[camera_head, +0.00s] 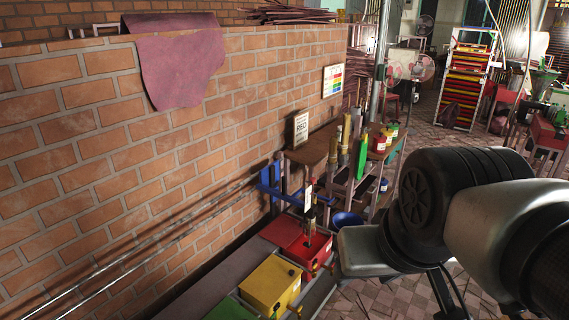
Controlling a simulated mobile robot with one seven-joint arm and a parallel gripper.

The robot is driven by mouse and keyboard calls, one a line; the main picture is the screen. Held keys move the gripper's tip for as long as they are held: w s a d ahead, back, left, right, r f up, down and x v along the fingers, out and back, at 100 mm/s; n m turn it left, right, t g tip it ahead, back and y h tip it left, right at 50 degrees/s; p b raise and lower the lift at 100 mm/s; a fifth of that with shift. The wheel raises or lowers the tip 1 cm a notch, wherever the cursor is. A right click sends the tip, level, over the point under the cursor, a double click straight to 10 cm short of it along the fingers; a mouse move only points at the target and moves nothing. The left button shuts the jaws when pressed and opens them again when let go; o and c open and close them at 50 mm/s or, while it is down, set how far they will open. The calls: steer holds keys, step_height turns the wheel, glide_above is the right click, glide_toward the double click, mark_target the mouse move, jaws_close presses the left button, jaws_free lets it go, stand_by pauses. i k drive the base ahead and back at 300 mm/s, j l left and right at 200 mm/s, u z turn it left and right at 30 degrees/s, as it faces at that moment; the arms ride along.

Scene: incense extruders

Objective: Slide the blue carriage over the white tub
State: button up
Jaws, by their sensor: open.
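The blue carriage (269,182) sits on the thin metal rails (140,245) that run along the brick wall. It is at the far end of the visible rails, beside the wooden bench. I cannot pick out a white tub with certainty; the tubs nearest the carriage are coloured red, yellow and green. My arm fills the lower right, with its grey and black links to the right of the red tub. The fingers of my gripper do not show clearly, and the arm is well apart from the carriage.
Along the wall stand a red tub (304,252), a yellow tub (269,286) and a green tub (229,310). A dark upright tool stands at the red one. A blue bowl (346,220) is behind my arm. The wooden bench (312,150) bears a sign and small pots.

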mark_target(268, 175)
steer(key=z, duration=0.2)
steer(key=i+l+u, duration=0.1)
steer(key=u, duration=0.7)
steer(key=i+l+u, duration=0.35)
steer(key=l+u, duration=0.15)
steer(key=l, duration=0.15)
steer(key=i+l+u, duration=0.1)
steer(key=l+u, duration=0.15)
steer(key=i+l+u, duration=0.1)
steer(key=l, duration=0.3)
steer(key=l+u, duration=0.1)
steer(key=l, duration=0.35)
steer(key=i+l+u, duration=0.1)
steer(key=l, duration=0.3)
steer(key=i+l, duration=0.1)
steer(key=l, duration=0.45)
steer(key=i+l, duration=0.1)
steer(key=l, duration=0.45)
steer(key=i+l, duration=0.1)
steer(key=l, duration=0.45)
steer(key=i+l, duration=0.1)
steer(key=l, duration=0.5)
